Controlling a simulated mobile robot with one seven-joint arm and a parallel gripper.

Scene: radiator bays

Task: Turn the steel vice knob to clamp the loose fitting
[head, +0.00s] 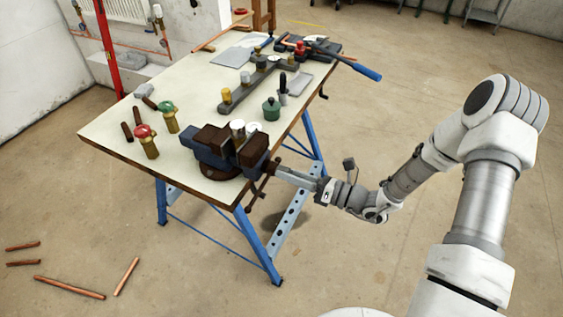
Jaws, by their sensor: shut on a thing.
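The vice (207,152), dark blue with brown jaws, is mounted at the front right corner of the workbench. A pale cylindrical piece (237,127), perhaps the loose fitting, shows at the jaws; whether it is gripped is too small to tell. A dark handle bar hangs at a slant on the vice's right side. My gripper (277,170) reaches in from the right, level with the screw end, and is shut on the vice knob there. Its fingers hide most of the knob.
The workbench (112,143) holds red- and green-topped valves (146,140), a green pot (271,108), a grey rack (250,88) and a blue-handled tool (345,62). Copper pipes (70,287) lie on the floor at left. The floor right of the bench is clear around my arm.

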